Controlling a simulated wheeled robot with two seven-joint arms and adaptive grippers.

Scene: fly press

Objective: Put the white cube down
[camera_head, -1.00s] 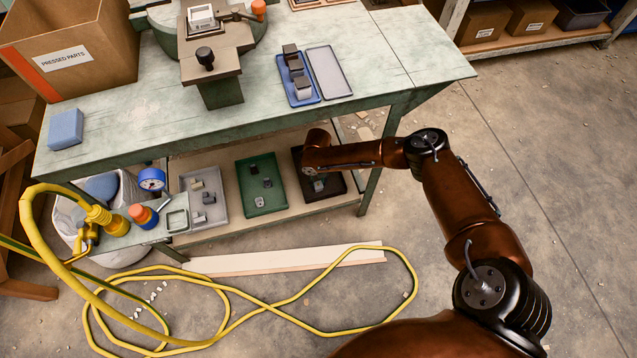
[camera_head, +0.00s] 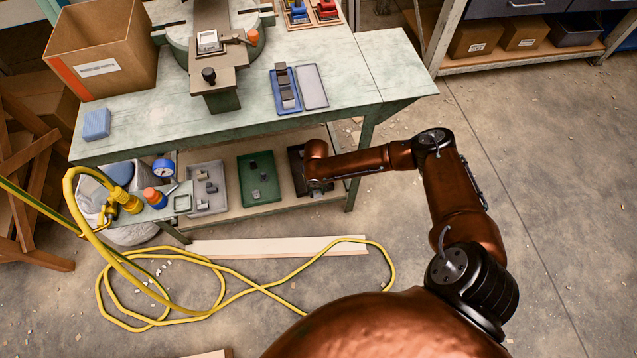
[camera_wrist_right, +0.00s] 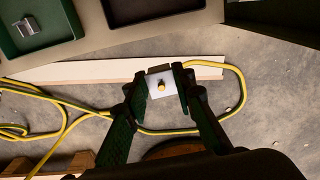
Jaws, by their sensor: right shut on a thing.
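My right gripper (camera_wrist_right: 162,82) is shut on the white cube (camera_wrist_right: 155,92) in the right wrist view. My left gripper is not in view.
A green tray (camera_head: 270,190) and a grey tray (camera_head: 219,178) with small parts stand on the lower shelf under the green workbench (camera_head: 150,130). A yellow hose (camera_head: 240,298) loops over the floor near a pale plank (camera_head: 300,246). A blue tray (camera_head: 295,106) lies on the bench.

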